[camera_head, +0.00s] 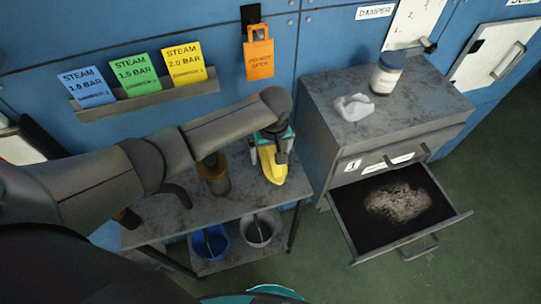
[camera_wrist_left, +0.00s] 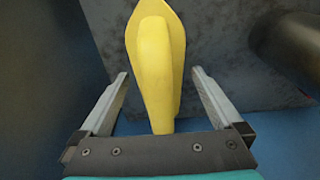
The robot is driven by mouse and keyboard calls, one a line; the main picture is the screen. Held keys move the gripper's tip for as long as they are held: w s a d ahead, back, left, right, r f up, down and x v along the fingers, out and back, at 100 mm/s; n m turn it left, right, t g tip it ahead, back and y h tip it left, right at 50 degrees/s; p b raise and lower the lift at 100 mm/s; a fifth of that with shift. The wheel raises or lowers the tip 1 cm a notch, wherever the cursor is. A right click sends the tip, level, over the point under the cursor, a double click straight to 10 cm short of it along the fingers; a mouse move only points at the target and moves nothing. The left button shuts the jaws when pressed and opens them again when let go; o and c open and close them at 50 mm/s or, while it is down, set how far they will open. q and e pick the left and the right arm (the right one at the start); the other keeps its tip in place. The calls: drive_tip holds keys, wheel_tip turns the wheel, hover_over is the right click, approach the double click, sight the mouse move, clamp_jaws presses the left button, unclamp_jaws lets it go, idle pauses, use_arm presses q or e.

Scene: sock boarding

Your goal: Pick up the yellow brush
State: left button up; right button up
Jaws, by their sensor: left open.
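The yellow brush (camera_head: 272,165) lies on the grey metal table (camera_head: 180,228), near its right end in the head view. In the left wrist view the brush (camera_wrist_left: 156,60) runs lengthwise up the picture, with its narrower end between my fingers. My left gripper (camera_wrist_left: 160,88) is open, one finger on each side of the brush, with a gap visible on both sides. In the head view my left gripper (camera_head: 275,140) is over the back end of the brush and partly hides it. My right gripper is not in view.
A brown cylindrical container (camera_head: 213,175) stands left of the brush. Blue (camera_head: 210,243) and grey (camera_head: 261,230) buckets sit on the lower shelf. The cabinet (camera_head: 330,130) at right holds a jar (camera_head: 386,74) and a white cloth (camera_head: 352,107); its drawer (camera_head: 440,220) is open.

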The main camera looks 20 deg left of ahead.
use_arm(q)
drive_tip(key=shift+w+f, duration=0.1)
drive_tip(key=shift+f, duration=0.25)
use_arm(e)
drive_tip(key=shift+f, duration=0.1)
use_arm(q)
drive_tip(key=shift+c, duration=0.2)
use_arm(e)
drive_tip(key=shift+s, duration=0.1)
use_arm(q)
drive_tip(key=c, duration=1.4)
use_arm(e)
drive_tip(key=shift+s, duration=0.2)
use_arm(q)
drive_tip(key=shift+r, duration=0.1)
wheel_tip(320, 180, up, 10)
drive_tip(key=shift+f+p, duration=0.1)
drive_tip(key=shift+p, duration=0.95)
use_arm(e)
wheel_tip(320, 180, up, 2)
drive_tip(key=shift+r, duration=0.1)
